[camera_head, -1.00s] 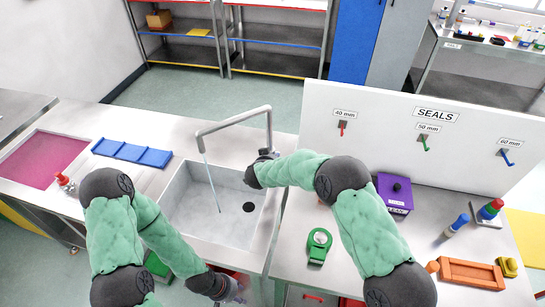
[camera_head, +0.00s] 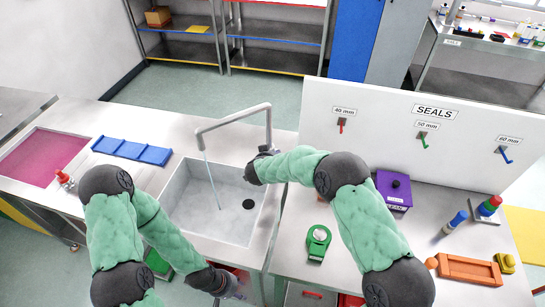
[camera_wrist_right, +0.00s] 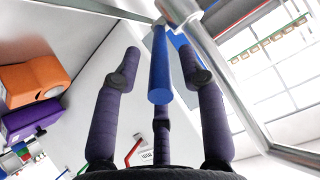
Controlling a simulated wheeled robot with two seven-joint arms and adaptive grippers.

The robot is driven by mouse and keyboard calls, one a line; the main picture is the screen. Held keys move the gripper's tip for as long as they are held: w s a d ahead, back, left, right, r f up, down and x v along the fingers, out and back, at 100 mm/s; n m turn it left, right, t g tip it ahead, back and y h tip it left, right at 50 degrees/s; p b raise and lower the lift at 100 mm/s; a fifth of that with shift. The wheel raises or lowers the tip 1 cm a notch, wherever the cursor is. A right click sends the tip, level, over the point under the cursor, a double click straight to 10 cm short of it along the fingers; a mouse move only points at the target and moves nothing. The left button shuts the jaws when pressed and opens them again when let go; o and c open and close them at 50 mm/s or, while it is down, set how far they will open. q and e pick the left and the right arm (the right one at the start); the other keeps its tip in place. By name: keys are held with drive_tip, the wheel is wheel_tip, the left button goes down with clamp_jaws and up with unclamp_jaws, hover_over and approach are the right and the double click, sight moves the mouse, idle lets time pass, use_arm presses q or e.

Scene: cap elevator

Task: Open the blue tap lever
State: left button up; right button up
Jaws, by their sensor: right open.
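The blue tap lever (camera_wrist_right: 159,75) shows in the right wrist view as a blue rod on the metal tap. It lies between the spread dark fingers of my right gripper (camera_wrist_right: 160,52), which is open; clear contact is not visible. In the head view the tap (camera_head: 232,117) arches over the sink (camera_head: 190,215), and a thin pale stream runs down from its spout. My right gripper (camera_head: 264,154) is at the tap's base there, and the lever is hidden. My left gripper (camera_head: 228,287) is low, in front of the sink; its fingers are unclear.
A white SEALS panel (camera_head: 390,145) with hooks stands behind the right worktop. A blue tray (camera_head: 132,151) and a red-topped bottle (camera_head: 64,179) are left of the sink.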

drive_tip(key=v, duration=1.2)
